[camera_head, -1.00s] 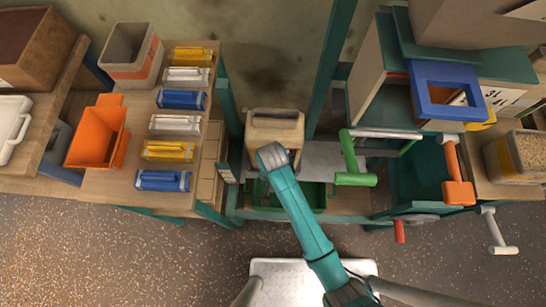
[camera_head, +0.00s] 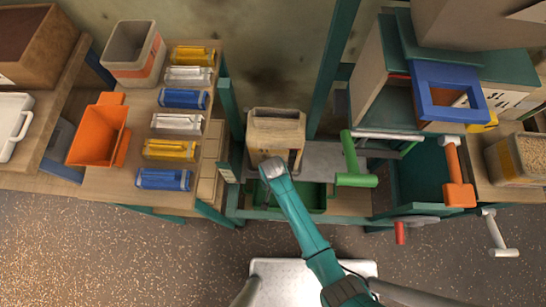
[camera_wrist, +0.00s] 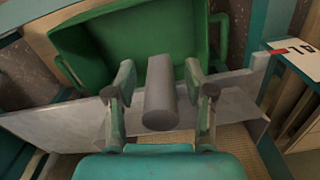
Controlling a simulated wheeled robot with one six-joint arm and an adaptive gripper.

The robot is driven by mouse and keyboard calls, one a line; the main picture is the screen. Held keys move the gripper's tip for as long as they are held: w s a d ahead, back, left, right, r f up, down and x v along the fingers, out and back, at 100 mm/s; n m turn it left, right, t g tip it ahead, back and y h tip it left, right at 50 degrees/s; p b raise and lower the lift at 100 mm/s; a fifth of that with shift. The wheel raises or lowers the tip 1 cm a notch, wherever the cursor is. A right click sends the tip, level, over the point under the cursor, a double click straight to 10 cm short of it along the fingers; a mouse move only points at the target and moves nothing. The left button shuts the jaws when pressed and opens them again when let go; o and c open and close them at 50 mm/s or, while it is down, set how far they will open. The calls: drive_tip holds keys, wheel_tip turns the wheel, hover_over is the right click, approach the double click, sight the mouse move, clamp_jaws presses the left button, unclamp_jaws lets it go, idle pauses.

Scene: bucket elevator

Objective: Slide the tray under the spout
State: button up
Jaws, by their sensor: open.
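A green tray (camera_head: 318,197) sits low on the bench under a beige bin, partly hidden by my arm. In the wrist view the green tray (camera_wrist: 130,35) fills the top, with its hollow inside and a side handle showing. My gripper (camera_wrist: 163,82) is open, its two fingers on either side of a grey cylinder (camera_wrist: 160,100). I cannot tell whether the fingers touch the cylinder or what it belongs to. A grey metal plate (camera_wrist: 60,125) crosses behind the fingers. In the head view my arm hides the fingertips. I cannot make out the spout for sure.
The beige bin (camera_head: 275,130) stands just behind my arm's end. A green-handled lever (camera_head: 354,165) and an orange-handled lever (camera_head: 458,180) stand at the right, near a teal box. A shelf (camera_head: 110,185) with several coloured packs and an orange bin is at the left.

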clamp_jaws()
idle(0.3)
drive_tip(key=shift+d, duration=0.5)
drive_tip(key=s+d, duration=0.1)
drive_tip(key=d, duration=2.6)
unclamp_jaws()
drive_tip(key=shift+d, duration=0.1)
